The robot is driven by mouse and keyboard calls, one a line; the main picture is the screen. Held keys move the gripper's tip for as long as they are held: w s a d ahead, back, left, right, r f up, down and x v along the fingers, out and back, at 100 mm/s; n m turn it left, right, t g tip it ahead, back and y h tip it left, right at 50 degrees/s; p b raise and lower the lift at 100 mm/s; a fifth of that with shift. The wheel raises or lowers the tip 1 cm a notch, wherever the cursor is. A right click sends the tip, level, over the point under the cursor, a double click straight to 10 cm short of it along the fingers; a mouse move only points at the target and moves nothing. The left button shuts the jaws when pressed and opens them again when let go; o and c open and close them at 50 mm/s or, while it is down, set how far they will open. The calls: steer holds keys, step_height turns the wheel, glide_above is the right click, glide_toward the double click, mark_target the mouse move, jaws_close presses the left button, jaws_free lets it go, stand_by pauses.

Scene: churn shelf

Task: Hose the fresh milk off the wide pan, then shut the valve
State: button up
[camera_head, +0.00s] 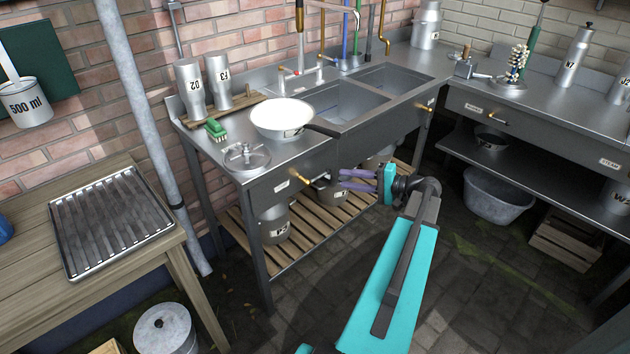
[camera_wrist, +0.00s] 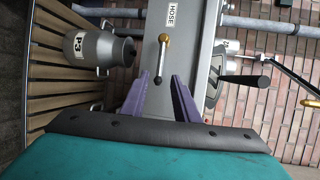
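The wide pan (camera_head: 268,121) sits on the steel counter left of the sinks, with a white surface inside. Its black handle points to the front right. A lever valve with a brass knob (camera_head: 296,174) is on the counter front below the pan. In the wrist view this valve (camera_wrist: 161,57) has a label reading HOSE, and its lever runs from the knob near the label down toward my fingers. My gripper (camera_head: 342,179) is in front of the counter, right of the valve. Its purple fingers are spread and empty in the wrist view (camera_wrist: 164,98), with the lever beyond and between them.
Sink basins (camera_head: 345,103) lie right of the pan, with taps and hanging hoses (camera_head: 300,20) behind. A second brass-knobbed lever (camera_head: 424,106) is farther right. A green brush (camera_head: 215,130) and canisters (camera_head: 189,85) stand left. A slatted shelf (camera_head: 275,258) with cans is below.

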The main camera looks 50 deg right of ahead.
mark_target(323, 176)
steer(key=x, duration=1)
steer(key=shift+w+a+p, duration=0.1)
steer(key=shift+w+p, duration=0.1)
steer(key=shift+p, duration=0.15)
jaws_close()
